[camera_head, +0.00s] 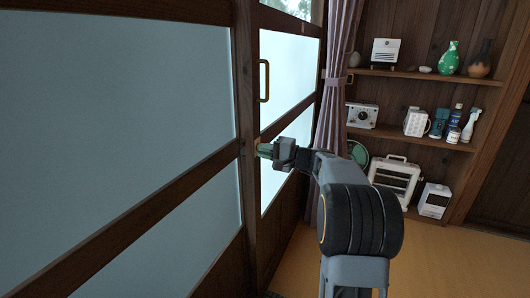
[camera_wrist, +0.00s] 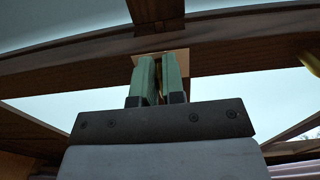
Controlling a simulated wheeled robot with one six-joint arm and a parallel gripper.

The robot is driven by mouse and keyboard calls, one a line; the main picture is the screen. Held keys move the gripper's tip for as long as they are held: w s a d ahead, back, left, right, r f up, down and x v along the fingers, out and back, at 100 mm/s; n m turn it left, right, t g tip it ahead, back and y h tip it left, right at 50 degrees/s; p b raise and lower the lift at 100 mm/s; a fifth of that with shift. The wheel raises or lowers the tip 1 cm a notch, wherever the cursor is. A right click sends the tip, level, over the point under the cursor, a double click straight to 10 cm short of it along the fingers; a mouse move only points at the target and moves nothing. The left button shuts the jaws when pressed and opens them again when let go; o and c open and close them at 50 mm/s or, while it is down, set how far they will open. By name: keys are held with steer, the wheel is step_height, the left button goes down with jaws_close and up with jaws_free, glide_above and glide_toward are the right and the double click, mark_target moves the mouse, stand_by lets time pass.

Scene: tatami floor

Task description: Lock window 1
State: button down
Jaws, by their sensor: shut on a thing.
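The window (camera_head: 120,110) has wooden frames and frosted panes, and its wooden upright (camera_head: 246,110) stands at the middle left. My gripper (camera_head: 264,150) reaches this upright from the right, below a brass pull handle (camera_head: 264,80). In the wrist view my gripper (camera_wrist: 160,78) has its two green fingers close together, shut on a small brass lock piece (camera_wrist: 161,74). The piece sits in front of a light brown plate (camera_wrist: 180,58) on the wooden frame. The fingers hide most of the lock, so I cannot tell its position.
A purple curtain (camera_head: 334,90) hangs right of the window. Wooden shelves (camera_head: 425,77) with vases, bottles and small appliances stand behind. The tatami floor (camera_head: 450,265) is clear at the lower right. Part of the brass handle (camera_wrist: 310,63) shows at the wrist view's right edge.

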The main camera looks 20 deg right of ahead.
steer(key=c, duration=1.2)
jaws_free()
steer(key=shift+d, duration=0.1)
steer(key=p+v, duration=0.3)
steer(key=v, duration=1)
steer(key=shift+s+d, duration=0.2)
steer(key=shift+s, duration=0.1)
